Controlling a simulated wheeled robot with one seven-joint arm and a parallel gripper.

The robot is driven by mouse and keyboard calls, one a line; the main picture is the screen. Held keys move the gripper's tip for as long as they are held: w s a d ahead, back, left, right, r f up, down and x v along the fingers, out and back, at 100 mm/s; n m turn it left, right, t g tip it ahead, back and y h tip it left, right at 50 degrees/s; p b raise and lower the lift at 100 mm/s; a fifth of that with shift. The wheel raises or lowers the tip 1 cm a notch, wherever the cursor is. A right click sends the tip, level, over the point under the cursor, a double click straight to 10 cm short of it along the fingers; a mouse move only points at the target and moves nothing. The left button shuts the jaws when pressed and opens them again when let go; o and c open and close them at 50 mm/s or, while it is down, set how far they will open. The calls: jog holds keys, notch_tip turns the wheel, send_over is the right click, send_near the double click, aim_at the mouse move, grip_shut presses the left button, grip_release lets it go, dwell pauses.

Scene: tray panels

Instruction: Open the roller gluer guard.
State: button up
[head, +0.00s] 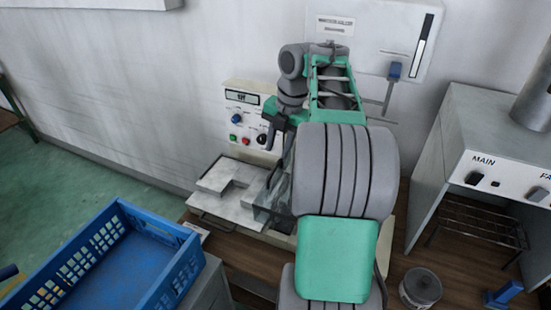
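The roller gluer stands on the bench behind my arm. My gripper (268,141) is above and behind the guard, in front of the panel's right part. Its dark fingers are small and partly hidden, so whether they are open does not show. I see nothing clearly held.
A blue crate (187,264) stands at the lower left. A grey machine marked MAIN (458,165) with a rack under it is on the right. A wall board (410,30) hangs behind my arm.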

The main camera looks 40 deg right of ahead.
aim_at(274, 169)
jog(key=f, duration=0.2)
jog(key=w+f+b, duration=0.1)
jog(key=f, duration=0.4)
jog(key=shift+w+a+f, duration=0.15)
jog(key=shift+f, duration=0.1)
jog(key=shift+c, duration=0.2)
grip_shut()
dwell(0.9)
